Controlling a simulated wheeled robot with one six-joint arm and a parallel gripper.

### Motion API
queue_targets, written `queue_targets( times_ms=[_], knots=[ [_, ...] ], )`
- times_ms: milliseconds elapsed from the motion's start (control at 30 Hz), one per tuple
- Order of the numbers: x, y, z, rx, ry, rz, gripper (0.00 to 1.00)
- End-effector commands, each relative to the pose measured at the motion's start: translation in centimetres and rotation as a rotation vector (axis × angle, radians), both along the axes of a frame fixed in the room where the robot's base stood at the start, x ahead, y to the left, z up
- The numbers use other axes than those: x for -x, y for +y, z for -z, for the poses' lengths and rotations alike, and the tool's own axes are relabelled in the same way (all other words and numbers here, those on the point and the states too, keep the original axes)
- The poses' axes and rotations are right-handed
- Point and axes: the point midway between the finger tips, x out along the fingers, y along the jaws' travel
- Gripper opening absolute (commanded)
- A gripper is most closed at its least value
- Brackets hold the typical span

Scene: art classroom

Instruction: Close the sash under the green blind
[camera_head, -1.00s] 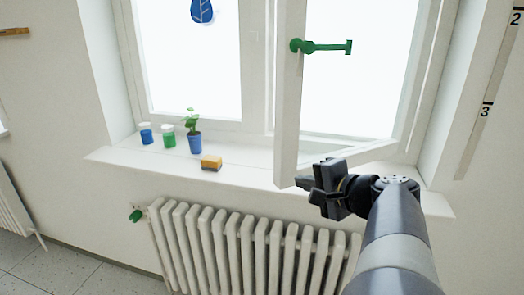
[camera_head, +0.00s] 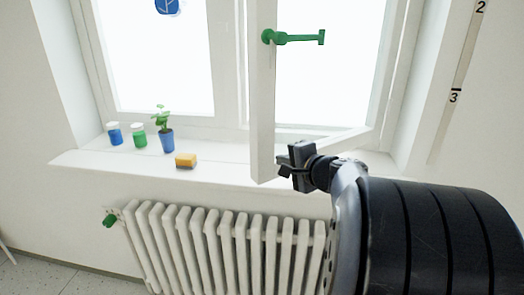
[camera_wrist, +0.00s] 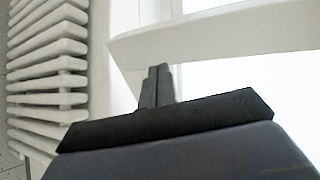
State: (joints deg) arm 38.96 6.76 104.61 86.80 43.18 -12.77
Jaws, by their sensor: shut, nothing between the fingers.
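The white sash (camera_head: 262,105) is swung open into the room, its free edge pointing toward me. A green handle (camera_head: 295,39) sits on it. My gripper (camera_head: 283,160) is shut and empty, just right of the sash's lower free corner; I cannot tell whether it touches. In the wrist view the shut fingers (camera_wrist: 158,72) point at the white bottom rail of the sash (camera_wrist: 215,32), close below it. No green blind is visible; the window top is out of frame.
On the sill (camera_head: 225,174) stand a blue jar (camera_head: 115,135), a green jar (camera_head: 139,138), a potted plant (camera_head: 166,140) and a yellow sponge (camera_head: 186,160), left of the sash. A radiator (camera_head: 215,240) is below the sill. A measuring scale (camera_head: 457,90) marks the right wall.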

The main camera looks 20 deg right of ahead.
Motion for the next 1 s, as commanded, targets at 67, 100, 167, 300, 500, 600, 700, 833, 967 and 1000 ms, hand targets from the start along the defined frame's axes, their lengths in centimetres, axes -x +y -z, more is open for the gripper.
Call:
queue_targets(
  times_ms=[67,100,167,300,500,600,700,833,967,1000],
  knots=[
    [-1.3,0.2,-0.3,-0.001,0.000,-0.003,0.00],
    [-1.8,0.3,-0.2,0.000,0.000,-0.003,0.00],
    [-2.4,0.3,-0.3,0.000,-0.001,-0.001,0.00],
    [-3.2,0.4,-0.2,0.000,-0.001,0.000,0.00],
    [-3.4,0.4,-0.2,0.001,-0.002,0.001,0.00],
    [-3.4,0.4,-0.2,0.001,-0.002,0.001,0.00],
    [-3.4,0.4,-0.2,0.001,-0.002,0.001,0.00],
    [-4.0,0.4,-0.1,0.001,-0.001,0.000,0.00],
    [-5.6,0.6,0.0,0.001,0.000,-0.003,0.00],
    [-6.3,0.6,0.0,0.001,0.000,-0.003,0.00]
  ],
)
